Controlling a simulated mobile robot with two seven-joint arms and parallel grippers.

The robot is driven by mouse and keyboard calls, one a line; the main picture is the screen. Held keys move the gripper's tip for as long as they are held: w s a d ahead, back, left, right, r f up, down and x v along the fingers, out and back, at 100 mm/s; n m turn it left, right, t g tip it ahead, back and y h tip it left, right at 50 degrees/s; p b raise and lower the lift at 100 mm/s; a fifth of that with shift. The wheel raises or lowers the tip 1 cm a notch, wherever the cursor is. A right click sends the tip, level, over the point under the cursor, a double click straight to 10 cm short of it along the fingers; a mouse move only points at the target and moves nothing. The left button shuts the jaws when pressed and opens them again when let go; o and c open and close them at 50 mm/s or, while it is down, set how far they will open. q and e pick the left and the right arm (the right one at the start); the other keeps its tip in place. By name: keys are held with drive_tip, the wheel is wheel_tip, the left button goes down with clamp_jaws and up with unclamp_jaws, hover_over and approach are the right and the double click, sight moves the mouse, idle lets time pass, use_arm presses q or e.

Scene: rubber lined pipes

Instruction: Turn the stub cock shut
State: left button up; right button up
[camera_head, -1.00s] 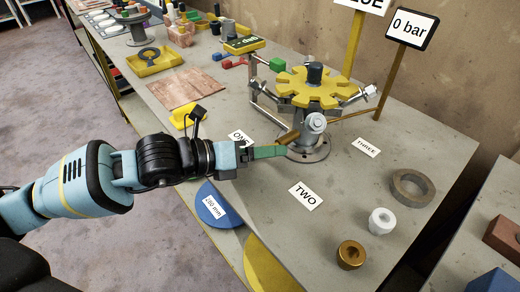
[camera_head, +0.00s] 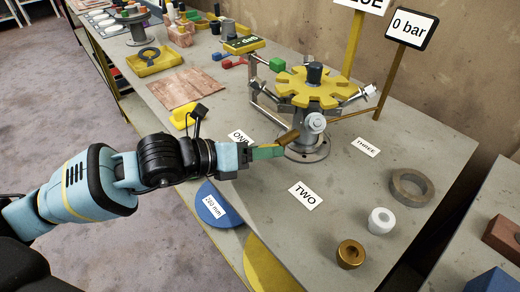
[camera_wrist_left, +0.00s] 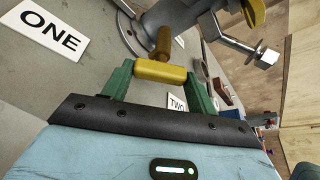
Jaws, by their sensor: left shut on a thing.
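The stub cock (camera_head: 289,136) is a small brass-brown fitting low on the side of the grey pipe stand, under the yellow notched wheel (camera_head: 315,88). Its brown stub (camera_wrist_left: 163,42) shows in the left wrist view, with a yellow bar-shaped handle (camera_wrist_left: 161,72) just in front of it. My left gripper (camera_head: 280,151) has green fingers and reaches in from the left between the cards ONE and TWO. In the left wrist view its fingers (camera_wrist_left: 160,75) are shut on the two ends of the yellow handle. The fingers hide the handle in the head view. My right gripper is out of view.
The card TWO (camera_head: 305,195) lies in front of the stand; the card ONE (camera_head: 238,135) is behind my wrist. A brass ring (camera_head: 350,254), a white ring (camera_head: 381,221) and a grey ring (camera_head: 411,187) lie to the right. A sign reads 0 bar (camera_head: 411,27).

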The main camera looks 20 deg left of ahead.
use_arm(q)
drive_tip(key=shift+s+d+r+m+y+p, duration=0.1)
drive_tip(key=shift+m+y+p, duration=0.5)
drive_tip(key=shift+m, duration=0.5)
drive_tip(key=shift+m+t+y, duration=0.7)
drive_tip(key=shift+m+y, duration=0.3)
drive_tip(key=shift+m, duration=0.2)
drive_tip(key=o, duration=1)
